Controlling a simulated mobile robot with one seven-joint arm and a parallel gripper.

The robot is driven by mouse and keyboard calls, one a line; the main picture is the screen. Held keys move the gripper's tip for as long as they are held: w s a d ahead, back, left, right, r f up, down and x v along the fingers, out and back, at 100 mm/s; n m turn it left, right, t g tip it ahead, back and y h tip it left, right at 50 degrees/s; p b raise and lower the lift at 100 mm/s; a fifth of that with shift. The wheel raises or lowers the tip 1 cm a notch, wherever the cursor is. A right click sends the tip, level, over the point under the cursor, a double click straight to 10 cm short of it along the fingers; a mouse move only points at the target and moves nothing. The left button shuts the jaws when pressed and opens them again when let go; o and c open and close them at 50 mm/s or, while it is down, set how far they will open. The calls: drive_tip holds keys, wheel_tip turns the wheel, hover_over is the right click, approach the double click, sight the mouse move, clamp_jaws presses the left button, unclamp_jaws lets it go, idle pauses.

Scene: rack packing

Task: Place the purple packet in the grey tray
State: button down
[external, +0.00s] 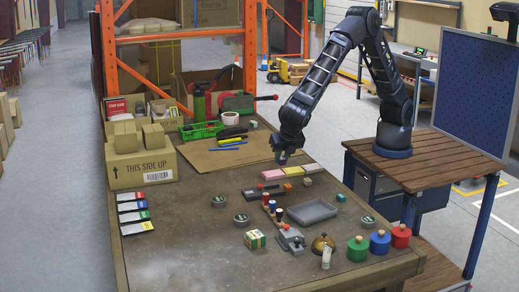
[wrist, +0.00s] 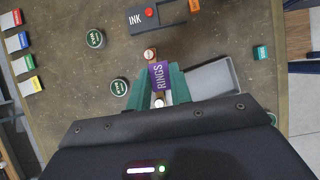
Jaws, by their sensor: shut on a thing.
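The purple packet (wrist: 159,73), lettered RINGS, is held between the green fingers of my gripper (wrist: 162,86) in the wrist view. In the external view my gripper (external: 283,158) is above the table near the brown mat's front right edge, shut on the packet, of which only a small purple patch shows. The grey tray (external: 311,212) lies on the table nearer the camera, apart from my gripper; its visible part looks empty. In the wrist view the tray (wrist: 226,78) is just right of the fingers and partly hidden by them and my gripper body.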

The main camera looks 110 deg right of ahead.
hover_over(310, 213)
drive_tip(key=a, duration=0.2)
wheel_tip(310, 213, down, 20)
drive_tip(key=shift+r, duration=0.15)
idle(0.3)
drive_tip(key=c, duration=1.3)
unclamp_jaws()
drive_tip(key=shift+o, duration=0.2)
